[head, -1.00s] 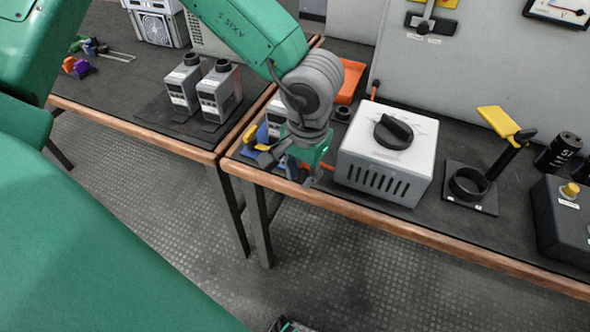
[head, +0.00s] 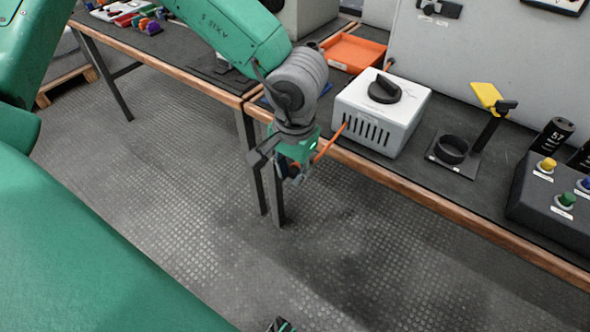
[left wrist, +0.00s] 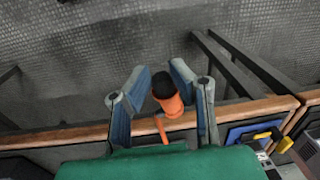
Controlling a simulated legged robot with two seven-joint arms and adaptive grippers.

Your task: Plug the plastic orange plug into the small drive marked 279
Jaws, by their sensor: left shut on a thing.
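My left gripper (head: 281,172) is shut on the orange plug (left wrist: 173,106). In the left wrist view the plug, with its black end, sits between the two fingers (left wrist: 160,74). In the head view the gripper hangs in front of the bench edge, over the floor, and mostly hides the plug. An orange cable (head: 329,143) runs from it up toward the grey box. A grey unit (left wrist: 309,148) at the right of the left wrist view may be a small drive. I can read no 279 on anything. A small green and dark part at the bottom of the head view may be my right gripper.
The grey box (head: 381,116) with a black knob stands on the bench. An orange tray (head: 355,53) lies behind it. A black ring stand (head: 452,150) and a button box (head: 553,195) are to the right. A yellow-handled tool (left wrist: 262,136) lies on blue. Floor in front is clear.

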